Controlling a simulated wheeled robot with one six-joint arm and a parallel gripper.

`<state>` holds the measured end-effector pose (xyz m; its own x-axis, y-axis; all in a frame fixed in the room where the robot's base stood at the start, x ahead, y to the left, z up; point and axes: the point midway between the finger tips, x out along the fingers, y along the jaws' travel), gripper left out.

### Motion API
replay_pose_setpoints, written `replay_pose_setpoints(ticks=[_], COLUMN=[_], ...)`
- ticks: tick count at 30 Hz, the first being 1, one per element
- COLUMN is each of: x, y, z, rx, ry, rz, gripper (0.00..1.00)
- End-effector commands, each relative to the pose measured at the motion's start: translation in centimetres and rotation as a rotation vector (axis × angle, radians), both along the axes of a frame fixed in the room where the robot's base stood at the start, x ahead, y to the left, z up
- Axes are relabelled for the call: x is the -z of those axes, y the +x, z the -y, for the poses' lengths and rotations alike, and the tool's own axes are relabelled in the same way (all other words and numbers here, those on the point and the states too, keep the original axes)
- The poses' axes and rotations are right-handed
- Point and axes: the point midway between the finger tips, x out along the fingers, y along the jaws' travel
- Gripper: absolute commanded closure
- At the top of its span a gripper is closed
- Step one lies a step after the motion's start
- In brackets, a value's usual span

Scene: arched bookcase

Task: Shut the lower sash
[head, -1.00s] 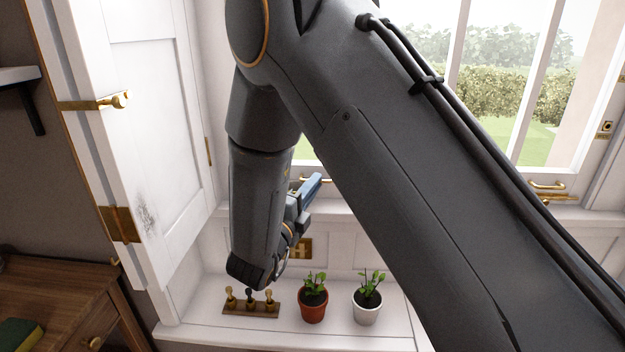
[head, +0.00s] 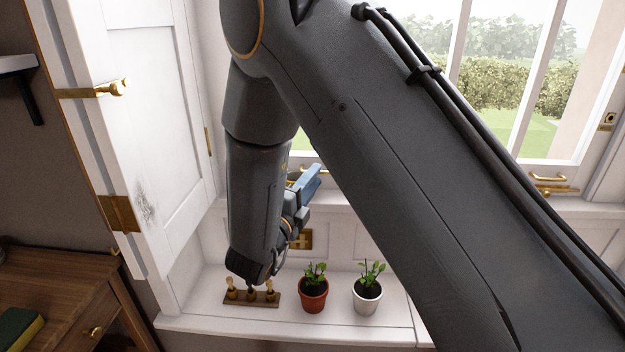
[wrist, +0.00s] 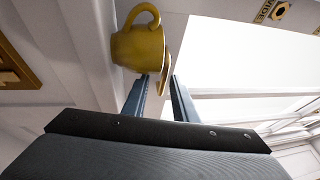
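The window (head: 530,90) stands behind my arm, with white glazing bars and a garden outside. My arm hides much of the lower sash, and I cannot tell how large any gap under it is. Brass handles (head: 548,184) show low on the window at the right, and another brass piece (head: 315,168) shows just behind my gripper. My gripper (head: 314,180) has blue fingers and reaches toward the sill. In the wrist view my gripper (wrist: 160,80) is open and empty, its fingertips close to a yellow cup (wrist: 138,46); contact is unclear.
A key-like brass set on a wooden stand (head: 252,299), a terracotta pot (head: 313,295) and a white pot (head: 367,295) stand on the ledge below my gripper. A white panelled shutter (head: 150,120) stands open at left. A wooden cabinet (head: 60,285) is at lower left.

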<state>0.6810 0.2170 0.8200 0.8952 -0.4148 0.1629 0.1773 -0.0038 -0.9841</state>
Motion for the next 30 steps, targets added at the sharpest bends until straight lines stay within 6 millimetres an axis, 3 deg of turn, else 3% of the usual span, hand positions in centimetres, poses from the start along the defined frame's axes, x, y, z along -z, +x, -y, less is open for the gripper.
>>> replay_pose_setpoints(ticks=[13, 30], x=[1.2, 1.3], y=[-5.8, -6.5], z=[-2.8, -3.0], rx=[-0.005, -0.001], ry=[-0.002, 0.000], rz=[-0.003, -0.002], gripper=[0.74, 0.74])
